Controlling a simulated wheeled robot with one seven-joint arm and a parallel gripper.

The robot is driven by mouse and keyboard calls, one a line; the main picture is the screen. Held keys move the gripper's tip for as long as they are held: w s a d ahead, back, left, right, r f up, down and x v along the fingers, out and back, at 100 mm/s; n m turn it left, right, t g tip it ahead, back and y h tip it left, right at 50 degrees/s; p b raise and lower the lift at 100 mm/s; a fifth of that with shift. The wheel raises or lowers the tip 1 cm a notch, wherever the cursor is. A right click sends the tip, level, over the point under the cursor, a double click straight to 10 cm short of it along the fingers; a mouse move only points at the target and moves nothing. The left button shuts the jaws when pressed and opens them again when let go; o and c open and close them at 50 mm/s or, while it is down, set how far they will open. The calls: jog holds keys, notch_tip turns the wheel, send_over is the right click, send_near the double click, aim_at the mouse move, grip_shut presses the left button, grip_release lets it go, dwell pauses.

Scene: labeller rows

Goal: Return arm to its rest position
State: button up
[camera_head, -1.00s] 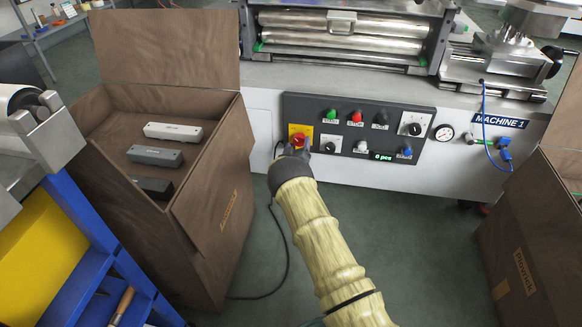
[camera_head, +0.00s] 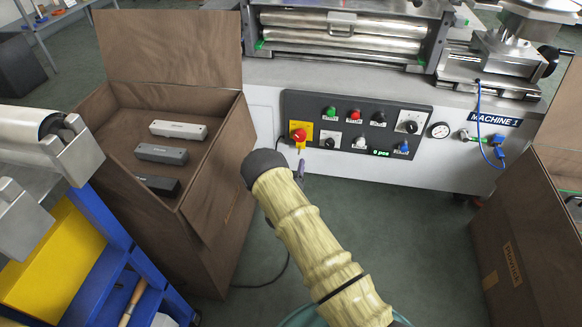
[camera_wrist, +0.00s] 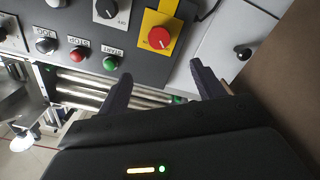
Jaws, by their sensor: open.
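My gripper is open and empty in the wrist view (camera_wrist: 158,85), its two dark fingers apart with the machine's control panel beyond them. In the head view my arm, in a pale yellow sleeve, reaches up from the bottom, and its dark end stands in front of the machine, left of and below the panel. One finger of my gripper (camera_head: 300,170) shows there; the rest is hidden behind the wrist. The red emergency knob (camera_head: 298,135) on its yellow plate is uncovered and apart from my gripper. It also shows in the wrist view (camera_wrist: 159,38).
A brown open box (camera_head: 215,235) with several grey and black blocks stands close on the left. A blue rack (camera_head: 105,225) is at the lower left. Another brown box (camera_head: 520,225) stands at the right. The floor (camera_head: 400,235) between is mostly clear, with a black cable on it.

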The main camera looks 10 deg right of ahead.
dwell(0.4)
jog(key=s+d+r+m+g+y+p, duration=0.1)
jog(key=s+r+g+y+p, duration=0.2)
jog(key=r, duration=0.5)
jog(key=s+d+r+m+g+y, duration=0.1)
jog(key=s+r+g, duration=0.25)
jog(key=r, duration=0.45)
jog(key=s+d+r+g+y+p, duration=0.15)
jog(key=s+r+g, duration=0.35)
jog(key=s, duration=0.9)
jog(key=s+d+r+g+p, duration=0.1)
jog(key=s+d+r+g, duration=0.15)
jog(key=s+r, duration=0.8)
jog(key=w+p+v, duration=0.2)
jog(key=p+v, duration=1.5)
jog(key=p, duration=0.2)
jog(key=w+r+p+v, duration=0.1)
jog(key=w+p+v, duration=0.2)
jog(key=p+v, duration=1.4)
jog(key=shift+r+m+g+p, duration=0.3)
jog(key=shift+p, duration=0.85)
jog(key=shift+w, duration=0.15)
